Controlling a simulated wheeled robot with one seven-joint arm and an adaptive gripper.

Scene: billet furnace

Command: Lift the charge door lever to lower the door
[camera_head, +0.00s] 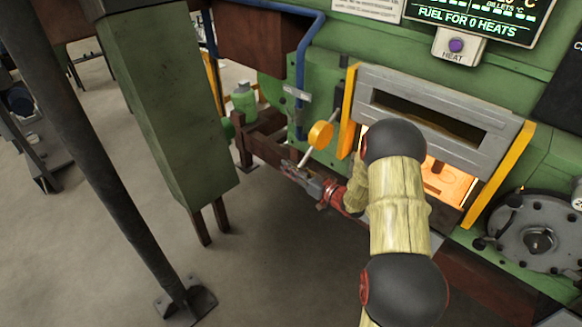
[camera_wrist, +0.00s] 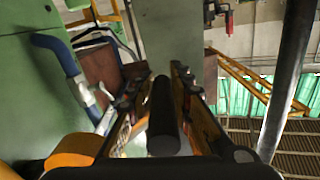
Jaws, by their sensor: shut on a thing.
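The grey charge door (camera_head: 440,98) sits between yellow side guides on the green furnace, with part of the glowing opening (camera_head: 447,185) showing below it. To its left a pale rod with a yellow-orange round end (camera_head: 320,134) runs down towards my gripper (camera_head: 296,172). In the wrist view my gripper (camera_wrist: 160,105) is shut on a dark round bar, which I take as the lever's handle (camera_wrist: 163,118), lying between the two fingers. The yellow-orange end (camera_wrist: 75,150) shows at lower left there. My arm hides part of the door and opening.
A blue pipe (camera_head: 304,55) with a grey fitting runs down the furnace just beyond the lever. A green box column (camera_head: 165,110) and a dark post (camera_head: 110,160) stand to the left. The floor (camera_head: 255,260) between them and my arm is clear.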

